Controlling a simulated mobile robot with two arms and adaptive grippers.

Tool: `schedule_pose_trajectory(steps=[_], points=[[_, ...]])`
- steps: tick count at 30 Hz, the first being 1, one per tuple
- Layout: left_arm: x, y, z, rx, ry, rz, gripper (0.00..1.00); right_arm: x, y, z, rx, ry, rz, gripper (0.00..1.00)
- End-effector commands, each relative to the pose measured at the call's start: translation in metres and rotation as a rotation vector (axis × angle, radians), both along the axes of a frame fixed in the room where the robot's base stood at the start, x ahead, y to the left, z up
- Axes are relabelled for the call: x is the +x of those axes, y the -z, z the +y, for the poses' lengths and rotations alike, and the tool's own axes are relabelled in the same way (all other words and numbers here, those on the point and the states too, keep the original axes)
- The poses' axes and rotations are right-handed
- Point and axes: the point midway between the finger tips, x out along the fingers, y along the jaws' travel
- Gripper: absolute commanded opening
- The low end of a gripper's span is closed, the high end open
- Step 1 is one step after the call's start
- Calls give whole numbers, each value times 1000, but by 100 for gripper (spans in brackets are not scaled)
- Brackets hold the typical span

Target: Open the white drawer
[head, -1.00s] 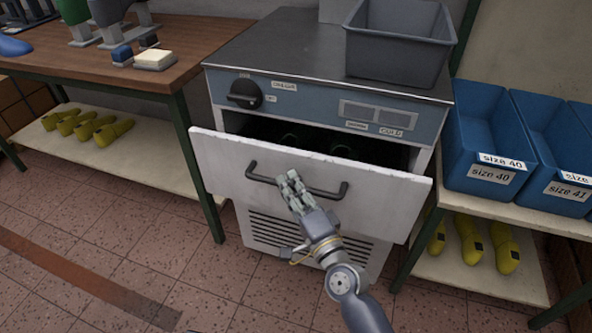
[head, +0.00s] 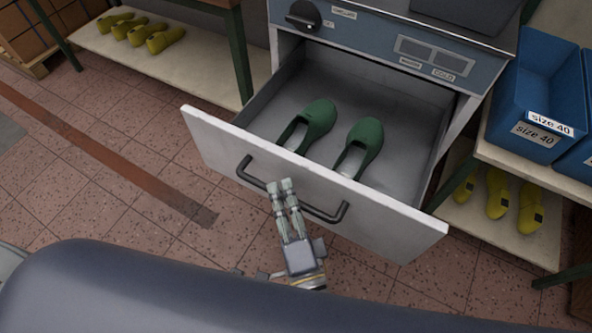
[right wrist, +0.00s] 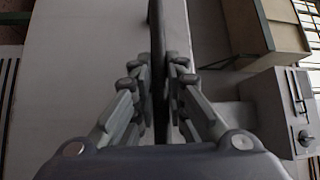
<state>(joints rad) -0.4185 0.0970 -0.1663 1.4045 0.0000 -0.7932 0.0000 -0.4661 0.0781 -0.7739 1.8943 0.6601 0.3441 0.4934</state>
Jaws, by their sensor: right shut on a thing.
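The white drawer (head: 330,185) is pulled well out of the grey and blue cabinet in the head view. Its grey inside is visible. Two green shoe lasts lie in it, the left one (head: 312,122) and the right one (head: 361,146). The dark bar handle (head: 329,215) runs across the drawer's front. My right gripper (head: 281,190) is at the handle's left half, shut on it. In the right wrist view, the handle (right wrist: 160,75) stands between the two fingers (right wrist: 160,85). My left gripper is not in view.
The cabinet (head: 420,50) has a black knob (head: 302,15). Blue bins (head: 537,100) stand on a rack at the right, with yellow lasts (head: 500,195) below. More yellow lasts (head: 140,29) lie on a low shelf at the left. Tiled floor (head: 130,165) is clear left of the drawer.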

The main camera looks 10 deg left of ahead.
Motion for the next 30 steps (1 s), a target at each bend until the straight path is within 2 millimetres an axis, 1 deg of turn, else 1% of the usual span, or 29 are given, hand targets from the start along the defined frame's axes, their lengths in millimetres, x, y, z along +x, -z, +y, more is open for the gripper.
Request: schedule_pose_trajectory(steps=[1, 6, 19, 20, 21, 22, 30], points=[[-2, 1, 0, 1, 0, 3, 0, -6, 1, 2, -2, -3, 3, 0], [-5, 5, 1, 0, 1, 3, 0, -16, 1, 5, -2, -3, 3, 0], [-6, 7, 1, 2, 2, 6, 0, -18, 1, 6, -2, -2, 1, 0], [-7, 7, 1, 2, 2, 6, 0, -18, 1, 6, -2, -2, 1, 19], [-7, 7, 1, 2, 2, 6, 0, -18, 1, 6, -2, -2, 1, 29], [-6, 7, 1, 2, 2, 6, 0, -18, 1, 6, -2, -2, 1, 33], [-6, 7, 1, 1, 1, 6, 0, -18, 1, 6, -1, 0, 0, 33]])
